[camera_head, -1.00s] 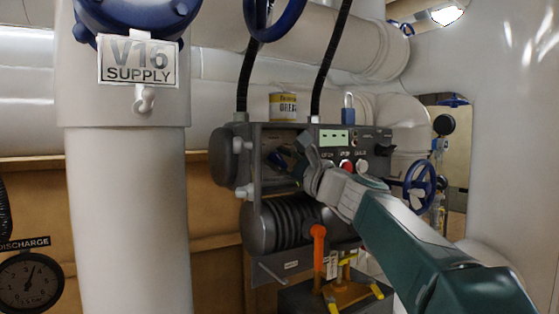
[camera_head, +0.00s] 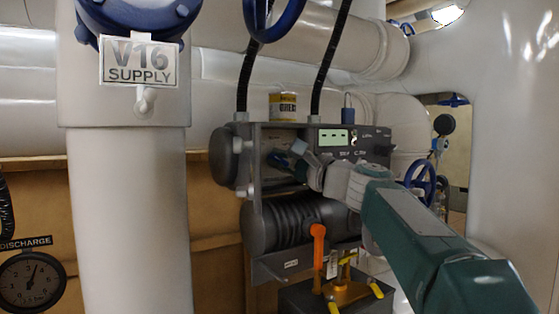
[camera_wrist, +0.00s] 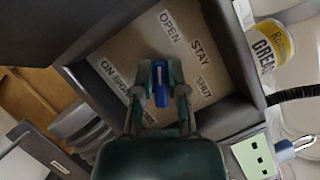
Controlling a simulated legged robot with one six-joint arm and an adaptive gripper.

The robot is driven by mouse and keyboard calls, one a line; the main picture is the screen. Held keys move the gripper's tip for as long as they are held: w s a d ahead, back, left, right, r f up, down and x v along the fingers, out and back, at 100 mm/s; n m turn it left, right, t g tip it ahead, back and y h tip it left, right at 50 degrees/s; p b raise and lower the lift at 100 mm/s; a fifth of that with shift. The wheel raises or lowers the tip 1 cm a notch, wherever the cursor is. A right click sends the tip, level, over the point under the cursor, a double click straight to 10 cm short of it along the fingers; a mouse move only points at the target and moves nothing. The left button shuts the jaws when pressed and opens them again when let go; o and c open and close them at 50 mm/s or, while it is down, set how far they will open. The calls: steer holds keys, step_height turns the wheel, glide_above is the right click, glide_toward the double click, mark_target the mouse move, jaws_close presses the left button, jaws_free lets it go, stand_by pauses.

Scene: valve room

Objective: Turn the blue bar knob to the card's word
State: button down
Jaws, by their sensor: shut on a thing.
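The blue bar knob (camera_wrist: 161,85) shows in the wrist view on a tan plate inside a grey box. Its bar stands nearly upright in that picture, with its upper end below the OPEN label (camera_wrist: 169,27). The STAY label (camera_wrist: 202,50) and SHUT label (camera_wrist: 204,87) are to its right, and the ON SIGNAL label (camera_wrist: 115,80) to its left. My gripper (camera_wrist: 160,95) is shut on the knob, one finger on each side. In the head view my gripper (camera_head: 288,161) reaches into the box opening, and the knob is mostly hidden. I cannot make out a card's word.
The grey box (camera_head: 262,185) forms walls close around my gripper. A grease tin (camera_head: 283,106) and a padlock (camera_head: 348,110) are on top. A control panel with a pale green display (camera_head: 333,138) is to the right. An orange handle (camera_head: 318,240) stands below.

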steer(key=shift+w+f, duration=0.15)
steer(key=shift+f, duration=0.1)
steer(key=c, duration=0.7)
jaws_free()
steer(key=shift+a, duration=0.1)
steer(key=shift+a, duration=0.1)
steer(key=shift+r, duration=0.1)
steer(key=v, duration=1.2)
steer(key=shift+a, duration=0.1)
